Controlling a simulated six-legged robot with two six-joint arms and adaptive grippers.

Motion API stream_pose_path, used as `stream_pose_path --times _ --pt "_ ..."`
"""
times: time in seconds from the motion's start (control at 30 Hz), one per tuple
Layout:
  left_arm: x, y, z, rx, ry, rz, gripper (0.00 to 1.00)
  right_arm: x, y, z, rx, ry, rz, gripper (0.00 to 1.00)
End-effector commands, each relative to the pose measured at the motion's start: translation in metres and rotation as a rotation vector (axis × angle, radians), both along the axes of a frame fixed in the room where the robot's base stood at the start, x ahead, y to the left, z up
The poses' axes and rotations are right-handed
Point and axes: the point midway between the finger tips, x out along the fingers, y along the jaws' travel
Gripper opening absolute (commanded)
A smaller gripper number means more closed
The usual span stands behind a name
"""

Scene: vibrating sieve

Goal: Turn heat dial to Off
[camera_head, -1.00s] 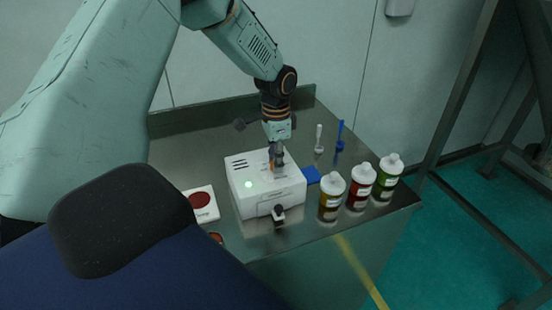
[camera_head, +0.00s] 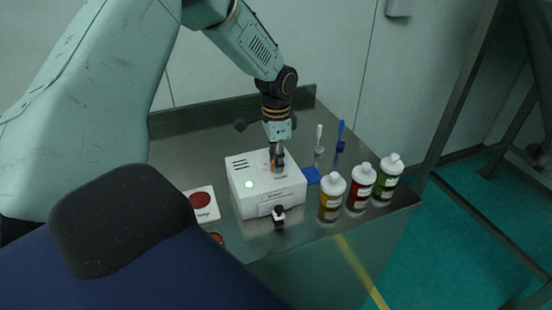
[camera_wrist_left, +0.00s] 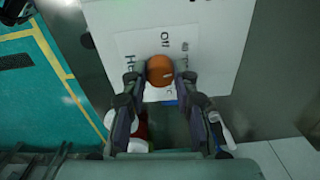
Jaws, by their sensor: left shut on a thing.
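The heat dial is an orange round knob (camera_wrist_left: 160,71) on top of a white box (camera_head: 240,191) with a lit green-white light (camera_head: 249,184). The box also shows in the left wrist view (camera_wrist_left: 215,62), with the printed word "Off" beside the knob. My left gripper (camera_head: 277,164) comes down from above onto the box. In the left wrist view its two fingers (camera_wrist_left: 160,78) stand on either side of the knob and are shut on it. In the head view the fingers mostly hide the knob. My right gripper is not in view.
Yellow (camera_head: 332,198), red (camera_head: 361,187) and green (camera_head: 388,176) bottles stand right of the box. A blue pad (camera_head: 312,175), a white brush (camera_head: 319,138) and a blue brush (camera_head: 341,137) are behind them. A white card with a red disc (camera_head: 202,203) lies left.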

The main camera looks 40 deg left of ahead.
Motion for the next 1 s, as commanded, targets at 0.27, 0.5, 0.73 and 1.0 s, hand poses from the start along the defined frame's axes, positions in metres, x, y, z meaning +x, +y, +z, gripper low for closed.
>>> stream_pose_path --times 0.27,0.5,0.73,1.0 --pt "-0.0025 -0.0012 -0.0028 -0.004 0.007 0.001 0.0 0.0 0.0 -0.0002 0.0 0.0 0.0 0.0" --pt "-0.0028 -0.0012 -0.003 -0.003 0.008 0.001 0.37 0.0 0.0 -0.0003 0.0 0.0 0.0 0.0" --pt "-0.0016 -0.0006 -0.0016 -0.002 0.005 0.0 0.52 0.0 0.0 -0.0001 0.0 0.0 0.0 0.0" --pt "-0.0006 -0.0004 0.0012 -0.001 0.002 0.0 0.52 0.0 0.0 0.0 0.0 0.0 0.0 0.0"
